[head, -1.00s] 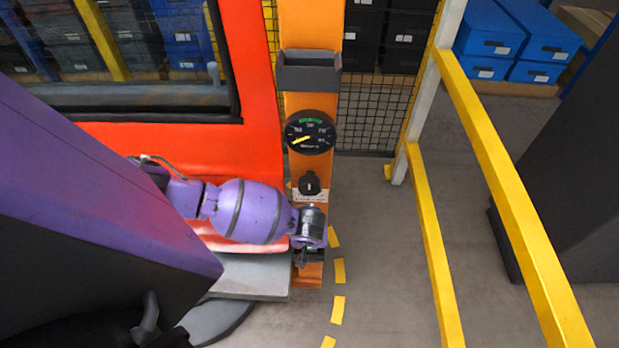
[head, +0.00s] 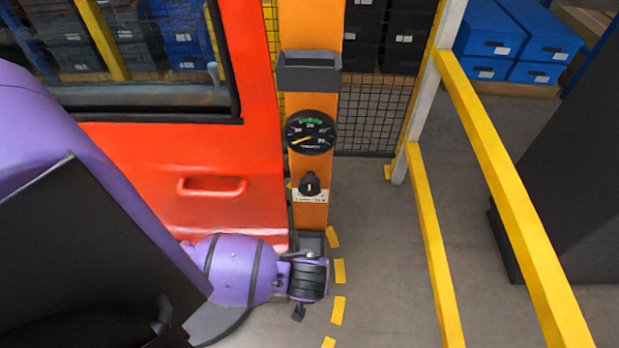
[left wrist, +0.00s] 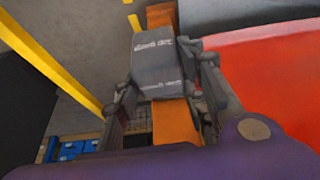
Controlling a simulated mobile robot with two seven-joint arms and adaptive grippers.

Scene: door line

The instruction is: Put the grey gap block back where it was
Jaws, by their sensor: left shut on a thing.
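The grey gap block (left wrist: 156,66) shows in the left wrist view as a grey box with pale lettering. My left gripper (left wrist: 163,80) is shut on it, one finger on each side. In the head view my left gripper (head: 307,262) is low, at the foot of the orange post (head: 312,215). A dark grey shape (head: 311,242) shows just above the gripper there; I cannot tell whether it is the block or a fitting. An open grey holder (head: 308,70) is high on the post. My right gripper is not in view.
A round gauge (head: 311,132) and a black knob (head: 310,184) are on the post. The red door (head: 190,150) with its handle (head: 212,187) is to the left. A yellow rail (head: 500,180) stands to the right. Floor between post and rail is clear.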

